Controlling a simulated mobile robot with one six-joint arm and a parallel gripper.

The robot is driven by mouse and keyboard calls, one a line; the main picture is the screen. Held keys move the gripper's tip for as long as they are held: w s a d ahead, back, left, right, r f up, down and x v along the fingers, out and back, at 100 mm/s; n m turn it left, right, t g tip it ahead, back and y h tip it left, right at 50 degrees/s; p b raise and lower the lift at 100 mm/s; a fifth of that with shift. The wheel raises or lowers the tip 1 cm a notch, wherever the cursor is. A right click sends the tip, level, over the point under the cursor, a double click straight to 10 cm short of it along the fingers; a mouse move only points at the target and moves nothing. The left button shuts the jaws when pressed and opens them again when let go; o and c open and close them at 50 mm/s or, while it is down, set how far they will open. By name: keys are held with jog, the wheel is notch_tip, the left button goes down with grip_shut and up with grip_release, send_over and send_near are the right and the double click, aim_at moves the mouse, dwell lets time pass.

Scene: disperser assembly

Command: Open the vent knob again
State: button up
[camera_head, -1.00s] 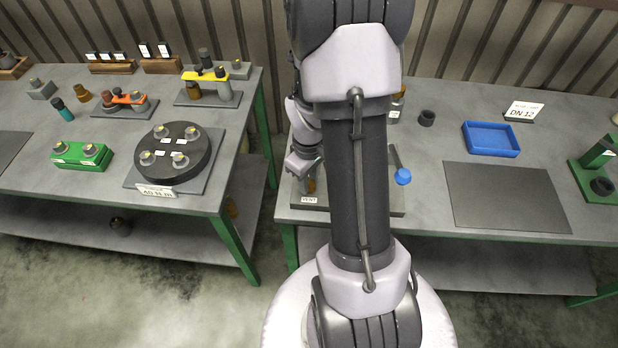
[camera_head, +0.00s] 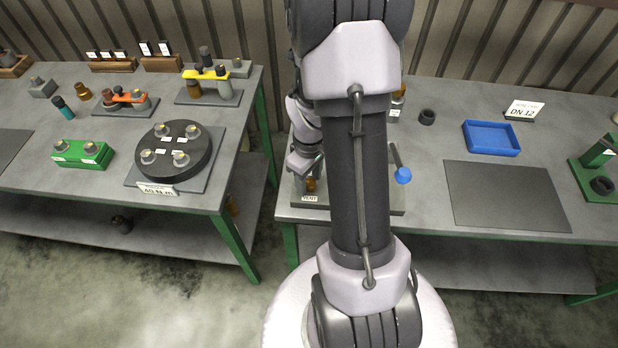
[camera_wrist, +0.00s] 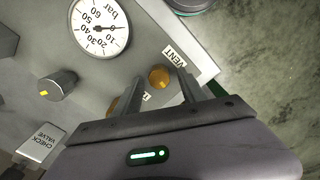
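The brass vent knob (camera_wrist: 158,78) sits on the grey panel beside the VENT label (camera_wrist: 175,57) in the wrist view. It also shows low on the bench plate in the head view (camera_head: 310,184), beside its label (camera_head: 310,198). My gripper (camera_wrist: 160,88) has its fingers apart, with the knob showing in the space between them. I see no finger touching the knob, but the depth between them is hard to judge. In the head view my gripper (camera_head: 304,164) is just above the knob, and my arm hides much of the panel.
A second brass part shows partly behind my left finger. A blue-ended handle (camera_head: 403,176) stands right of my arm. The dark mat (camera_head: 505,195) is clear.

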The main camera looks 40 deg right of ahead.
aim_at(309, 181)
notch_tip(309, 181, up, 18)
jog(key=p, duration=0.6)
jog(key=shift+f, duration=0.25)
jog(key=s+a+r+m+t+b, duration=0.2)
jog(key=a+b, duration=0.1)
jog(key=a, duration=0.5)
jog(key=s+a+r+m+t+y+b, duration=0.1)
jog(key=s+a+r+m+t+b, duration=0.1)
jog(key=a, duration=0.6)
jog(key=s+a+r+m+t+y+b, duration=0.1)
jog(key=s+a+r+m+b, duration=0.1)
jog(key=a, duration=0.6)
jog(key=shift+s+r+t+b, duration=0.4)
jog(key=shift+s+r+b, duration=0.05)
jog(key=shift+s+b, duration=0.4)
